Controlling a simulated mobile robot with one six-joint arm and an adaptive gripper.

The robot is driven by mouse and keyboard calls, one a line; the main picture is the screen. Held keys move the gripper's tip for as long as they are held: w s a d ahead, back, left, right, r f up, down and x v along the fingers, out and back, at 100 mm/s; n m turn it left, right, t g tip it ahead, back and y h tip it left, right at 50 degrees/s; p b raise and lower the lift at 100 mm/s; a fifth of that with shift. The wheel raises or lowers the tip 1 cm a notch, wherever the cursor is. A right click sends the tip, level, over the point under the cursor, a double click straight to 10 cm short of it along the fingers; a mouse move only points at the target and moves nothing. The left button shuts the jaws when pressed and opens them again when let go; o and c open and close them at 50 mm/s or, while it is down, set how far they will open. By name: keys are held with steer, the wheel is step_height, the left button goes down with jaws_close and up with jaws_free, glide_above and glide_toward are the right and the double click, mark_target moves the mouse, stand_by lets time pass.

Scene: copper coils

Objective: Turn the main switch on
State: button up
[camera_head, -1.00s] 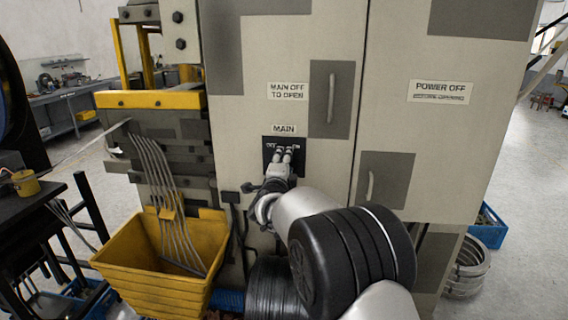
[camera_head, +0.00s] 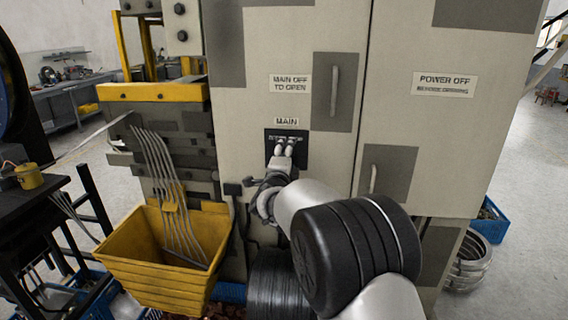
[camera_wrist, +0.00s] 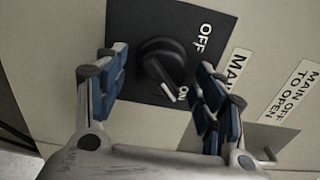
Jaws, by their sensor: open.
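The main switch is a round black knob (camera_wrist: 163,62) on a black plate (camera_wrist: 197,20) in the wrist view. Its white pointer line is turned toward the ON marking; OFF is printed farther up the plate. My gripper (camera_wrist: 160,82) is open, with one blue-padded finger on each side of the knob. I cannot tell whether either finger touches it. In the head view, my gripper (camera_head: 285,150) is in front of the black switch plate (camera_head: 301,138) below the MAIN label (camera_head: 286,121) and hides the knob.
The switch is on a grey cabinet (camera_head: 235,110) with door handles (camera_head: 333,92) to the right of my gripper. Blue crates (camera_head: 490,222) and metal rings (camera_head: 472,258) lie on the floor at right.

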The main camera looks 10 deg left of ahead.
steer(key=s, duration=1.1)
steer(key=shift+s+a, duration=0.2)
steer(key=shift+s, duration=0.05)
steer(key=shift+r, duration=0.15)
steer(key=s+d+r+n+g+y, duration=0.3)
steer(key=s+d+n+g+y, duration=0.15)
steer(key=s+d+n, duration=0.4)
steer(key=s+d+f+n+g+h, duration=0.1)
steer(key=s+d+f+n+g, duration=0.2)
steer(key=s, duration=0.8)
steer(key=s+d+f+n+g+h, duration=0.1)
steer(key=s+d+f+n+g, duration=0.2)
steer(key=s, duration=0.9)
steer(key=s+d+f+n+g+h, duration=0.2)
steer(key=s+d+f+n+g, duration=0.1)
steer(key=s+d, duration=0.5)
steer(key=s+f+n, duration=0.1)
steer(key=s+f, duration=0.1)
steer(key=s, duration=0.1)
steer(key=shift+s, duration=0.15)
steer(key=shift+c, duration=0.3)
